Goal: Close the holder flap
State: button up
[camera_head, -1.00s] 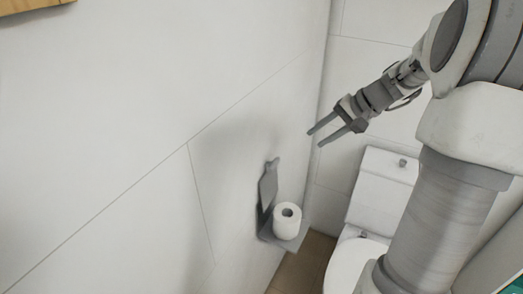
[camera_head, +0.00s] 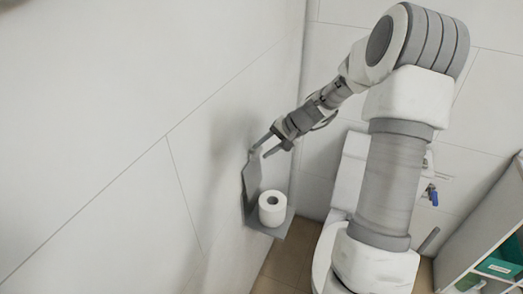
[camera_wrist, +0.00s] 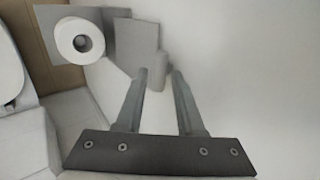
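The grey holder flap (camera_head: 252,176) stands upright, raised against the white wall, with a small tab at its top. It also shows in the wrist view (camera_wrist: 137,44), just ahead of my fingers. The holder's grey base plate (camera_head: 262,226) sticks out from the wall below it. A white toilet paper roll (camera_head: 272,208) stands upright on the base plate, in front of the flap. My gripper (camera_head: 259,151) is close to the flap's top tab in the head view. Its two fingers are apart with nothing between them. I cannot tell whether a finger touches the flap.
A white toilet (camera_head: 336,245) stands right of the holder, below my arm. At the right is a white shelf unit (camera_head: 480,240) with a teal box (camera_head: 500,267). A blue-handled valve (camera_head: 433,196) is on the back wall. The wall left of the holder is clear.

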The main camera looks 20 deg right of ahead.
jog(key=shift+x, duration=0.8)
grip_shut()
dwell(0.9)
